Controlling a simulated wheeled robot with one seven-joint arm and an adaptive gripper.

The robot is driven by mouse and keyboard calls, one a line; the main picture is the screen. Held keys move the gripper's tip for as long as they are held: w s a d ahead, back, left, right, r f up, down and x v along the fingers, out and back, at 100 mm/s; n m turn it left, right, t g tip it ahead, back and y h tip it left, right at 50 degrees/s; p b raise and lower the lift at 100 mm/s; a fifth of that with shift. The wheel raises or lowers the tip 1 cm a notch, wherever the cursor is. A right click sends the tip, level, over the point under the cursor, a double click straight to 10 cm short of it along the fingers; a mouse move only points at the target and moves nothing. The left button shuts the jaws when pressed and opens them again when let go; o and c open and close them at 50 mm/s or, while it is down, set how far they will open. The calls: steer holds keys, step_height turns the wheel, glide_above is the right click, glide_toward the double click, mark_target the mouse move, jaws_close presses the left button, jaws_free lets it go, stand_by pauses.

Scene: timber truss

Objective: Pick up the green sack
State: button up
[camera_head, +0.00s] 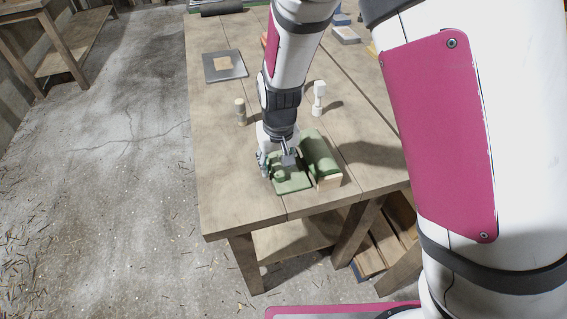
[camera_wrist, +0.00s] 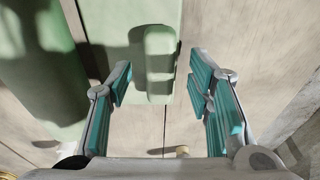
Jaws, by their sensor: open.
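Two green things lie side by side near the table's front edge, and I cannot tell for sure which is the sack. One is a flat pale green piece (camera_head: 292,185) with a raised, rounded oblong part (camera_wrist: 160,62) on top. My gripper (camera_head: 279,163) is open above the pale green piece. In the wrist view its teal-padded fingers (camera_wrist: 160,76) are either side of the raised part, with visible gaps. Contact is unclear.
A small beige cylinder (camera_head: 241,112) and a white spool-shaped piece (camera_head: 319,98) stand behind my gripper. A dark plate (camera_head: 224,65) lies farther back. The table's left front (camera_head: 230,200) is bare.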

mark_target(277, 164)
steer(key=shift+f, duration=0.45)
jaws_close()
steer(key=shift+r, duration=0.1)
step_height(277, 164, up, 11)
steer(key=p, duration=0.1)
steer(key=shift+f, duration=0.2)
